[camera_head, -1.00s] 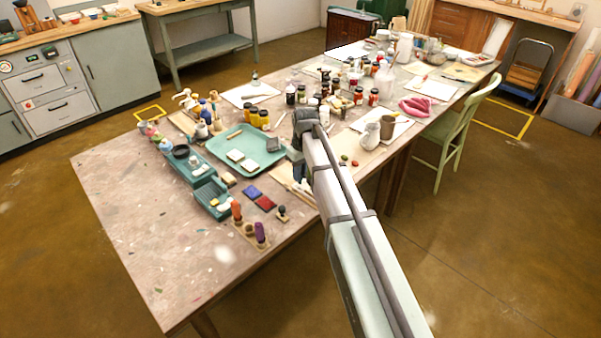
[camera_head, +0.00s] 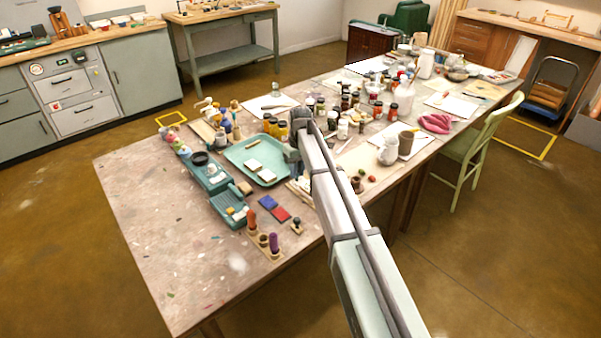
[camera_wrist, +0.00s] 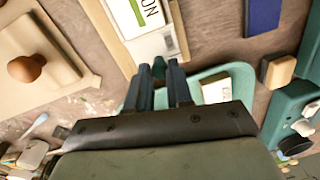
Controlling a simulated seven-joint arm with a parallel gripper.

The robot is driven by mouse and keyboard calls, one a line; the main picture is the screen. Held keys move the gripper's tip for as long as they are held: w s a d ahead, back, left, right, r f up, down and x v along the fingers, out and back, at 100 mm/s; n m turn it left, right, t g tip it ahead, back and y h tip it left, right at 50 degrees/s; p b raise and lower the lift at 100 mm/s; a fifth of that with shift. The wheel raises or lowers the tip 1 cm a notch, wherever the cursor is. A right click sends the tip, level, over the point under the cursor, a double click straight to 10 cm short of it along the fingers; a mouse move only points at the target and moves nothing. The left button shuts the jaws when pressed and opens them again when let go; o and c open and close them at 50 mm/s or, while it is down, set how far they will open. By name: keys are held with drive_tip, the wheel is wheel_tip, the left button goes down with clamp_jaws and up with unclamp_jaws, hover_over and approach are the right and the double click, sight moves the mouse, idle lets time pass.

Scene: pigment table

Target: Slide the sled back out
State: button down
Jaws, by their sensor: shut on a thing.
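My gripper (camera_wrist: 159,72) shows in the wrist view with its two dark fingers close together around a small dark rounded piece (camera_wrist: 159,67), which could be a knob of the sled. Just beyond the fingertips is a pale wooden frame (camera_wrist: 118,35) holding a white block with large printed letters (camera_wrist: 146,12) and a small grey piece (camera_wrist: 172,42). I cannot tell for sure which part is the sled. In the head view, my gripper (camera_head: 297,165) is beside the right edge of the green tray, and my arm hides most of what it holds.
Bottles (camera_head: 393,111) crowd behind my arm. A board with a brown knob (camera_wrist: 27,68) is close on the left in the wrist view.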

drive_tip(key=c, duration=1.3)
unclamp_jaws()
drive_tip(key=shift+w+a, duration=0.25)
drive_tip(key=shift+a, duration=0.05)
drive_tip(key=shift+o, duration=1.4)
drive_tip(key=shift+s+d, duration=0.1)
wheel_tip(320, 180, up, 14)
drive_tip(key=shift+w+d, duration=0.35)
drive_tip(key=shift+d, duration=0.1)
drive_tip(key=shift+d+f, duration=0.1)
drive_tip(key=shift+f, duration=0.05)
